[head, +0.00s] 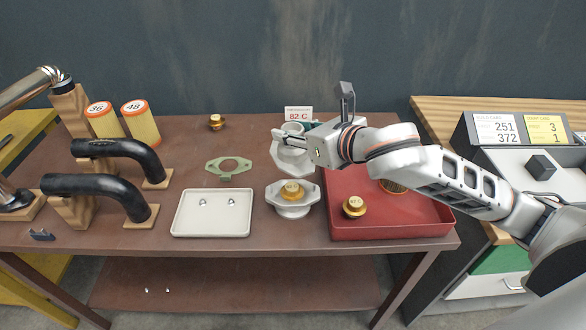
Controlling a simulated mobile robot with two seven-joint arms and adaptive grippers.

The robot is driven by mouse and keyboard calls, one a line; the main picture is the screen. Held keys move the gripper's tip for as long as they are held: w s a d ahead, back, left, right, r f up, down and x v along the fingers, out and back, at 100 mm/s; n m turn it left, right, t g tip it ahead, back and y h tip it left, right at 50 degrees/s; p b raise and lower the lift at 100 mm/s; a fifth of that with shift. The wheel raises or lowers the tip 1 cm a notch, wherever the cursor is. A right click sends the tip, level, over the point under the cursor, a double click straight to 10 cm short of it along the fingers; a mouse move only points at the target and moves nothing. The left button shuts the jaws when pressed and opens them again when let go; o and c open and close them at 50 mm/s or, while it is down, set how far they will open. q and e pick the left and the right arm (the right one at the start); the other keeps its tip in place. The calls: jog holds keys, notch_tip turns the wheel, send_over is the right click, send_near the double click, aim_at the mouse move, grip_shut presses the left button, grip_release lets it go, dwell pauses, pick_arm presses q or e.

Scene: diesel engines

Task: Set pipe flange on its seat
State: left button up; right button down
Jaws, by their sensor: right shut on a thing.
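The pale grey pipe flange (294,162), a broad angular plate with a round neck, shows at the back middle of the table. My right gripper (300,138) is shut on its neck and partly hides it. I cannot tell whether the flange touches the table. A pale octagonal housing (292,210), which looks like the seat, stands in front of it with a gold thermostat (292,191) in its top. The flange is behind the housing and apart from it. A green gasket (228,168) lies flat to the left. My left gripper is not in view.
A white tray (183,229) with two small bolts is at the front. A red tray (394,230) with gold thermostats lies under my right arm. Black hoses (122,148) on wooden stands and yellow filters (143,127) fill the left. An 82 C sign (298,114) stands behind the flange.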

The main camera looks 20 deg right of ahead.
aim_at(293, 150)
notch_tip(293, 150, down, 5)
jog(key=shift+f+b, duration=0.15)
jog(key=shift+b, duration=0.3)
notch_tip(293, 150, down, 5)
jog(key=shift+b, duration=0.55)
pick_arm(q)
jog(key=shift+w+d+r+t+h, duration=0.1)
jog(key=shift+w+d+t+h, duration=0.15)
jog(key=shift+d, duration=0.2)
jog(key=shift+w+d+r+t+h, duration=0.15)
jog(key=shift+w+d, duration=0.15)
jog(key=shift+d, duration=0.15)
pick_arm(e)
jog(key=shift+f, duration=0.2)
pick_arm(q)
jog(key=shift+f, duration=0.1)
pick_arm(e)
jog(key=shift+f, duration=0.35)
jog(key=shift+f, duration=0.1)
